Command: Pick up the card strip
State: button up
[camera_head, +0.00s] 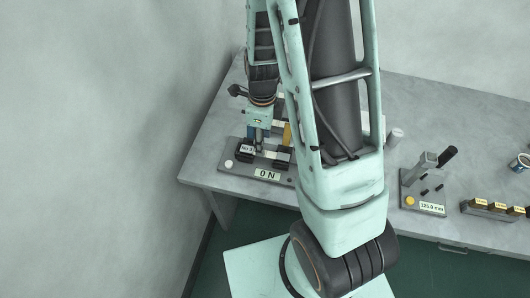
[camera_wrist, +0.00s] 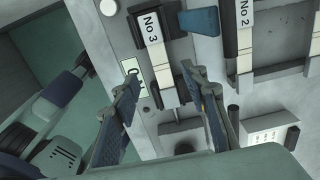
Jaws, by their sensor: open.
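In the wrist view, a pale card strip (camera_wrist: 161,72) runs down from a dark holder labelled No 3 (camera_wrist: 151,28). A second pale strip (camera_wrist: 245,57) lies below a No 2 label (camera_wrist: 244,14). My gripper (camera_wrist: 160,72) is open, its blue-padded fingers apart on either side of the No 3 strip, with nothing seen held. I cannot tell whether the fingers touch it. In the head view, my gripper (camera_head: 261,139) is over the grey fixture with the 0 N display (camera_head: 267,175); my arm hides part of this area.
The grey table (camera_head: 445,110) also bears a gauge with a 125.0 mm display (camera_head: 432,208), several labelled small blocks (camera_head: 490,207), a white cylinder (camera_head: 395,136) and a cup (camera_head: 520,162) at the right edge. A wall stands close on the left.

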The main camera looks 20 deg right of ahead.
aim_at(280, 157)
jog(key=f, duration=0.3)
jog(key=shift+s+d+f, duration=0.1)
jog(key=shift+s+d, duration=0.05)
jog(key=shift+d, duration=0.15)
jog(key=shift+f+p, duration=0.3)
jog(key=shift+f, duration=0.55)
jog(key=shift+c, duration=0.6)
jog(key=c, duration=0.9)
jog(key=shift+c, duration=0.2)
jog(key=shift+r, duration=0.25)
